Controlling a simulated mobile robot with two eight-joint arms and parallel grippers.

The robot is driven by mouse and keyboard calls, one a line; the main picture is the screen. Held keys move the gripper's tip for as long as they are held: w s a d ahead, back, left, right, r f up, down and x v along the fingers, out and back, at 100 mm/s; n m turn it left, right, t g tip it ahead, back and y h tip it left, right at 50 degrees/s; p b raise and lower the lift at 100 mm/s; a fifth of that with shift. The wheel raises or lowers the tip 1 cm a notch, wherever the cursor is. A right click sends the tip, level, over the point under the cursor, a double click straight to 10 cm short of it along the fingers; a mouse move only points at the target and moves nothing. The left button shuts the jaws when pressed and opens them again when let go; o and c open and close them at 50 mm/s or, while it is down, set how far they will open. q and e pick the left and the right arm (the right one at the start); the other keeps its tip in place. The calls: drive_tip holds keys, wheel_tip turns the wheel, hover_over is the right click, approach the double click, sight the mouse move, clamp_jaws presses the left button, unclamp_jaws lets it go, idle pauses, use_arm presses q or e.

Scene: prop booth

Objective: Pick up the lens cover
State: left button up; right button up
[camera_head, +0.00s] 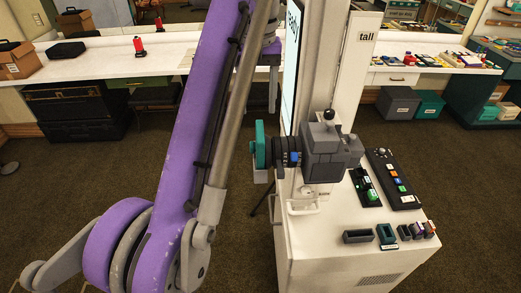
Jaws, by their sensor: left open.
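A grey camera-like device (330,150) stands on top of a white cabinet (295,240), with its dark lens barrel (287,152) pointing left. A teal round piece (260,144) sits at the barrel's front end and looks like the lens cover; I cannot tell if it touches the barrel. My left arm is the large purple one crossing the view. My left gripper (272,88) hangs at its far end, above and behind the teal piece and apart from it. It is open and small in view, partly hidden by the arm. My right gripper is not in view.
The cabinet top holds a black button panel (395,180), a green-knobbed control (371,195) and several small blocks at the front. A tall white panel (352,70) rises behind the device. White counters line the back wall. The carpet (65,190) at left is clear.

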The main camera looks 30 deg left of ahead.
sight(260, 130)
use_arm(q)
drive_tip(key=shift+f, duration=0.5)
drive_tip(key=f, duration=0.1)
drive_tip(key=f+b, duration=0.1)
drive_tip(key=f, duration=0.2)
drive_tip(key=shift+w+d+f, duration=0.1)
drive_tip(key=shift+w+d, duration=0.15)
drive_tip(key=shift+s+f+b, duration=0.25)
drive_tip(key=shift+f+b, duration=0.1)
drive_tip(key=shift+f, duration=0.1)
drive_tip(key=shift+w, duration=0.25)
drive_tip(key=shift+c, duration=0.6)
clamp_jaws()
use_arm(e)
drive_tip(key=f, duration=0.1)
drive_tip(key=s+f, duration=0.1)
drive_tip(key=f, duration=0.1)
use_arm(q)
drive_tip(key=shift+s, duration=0.1)
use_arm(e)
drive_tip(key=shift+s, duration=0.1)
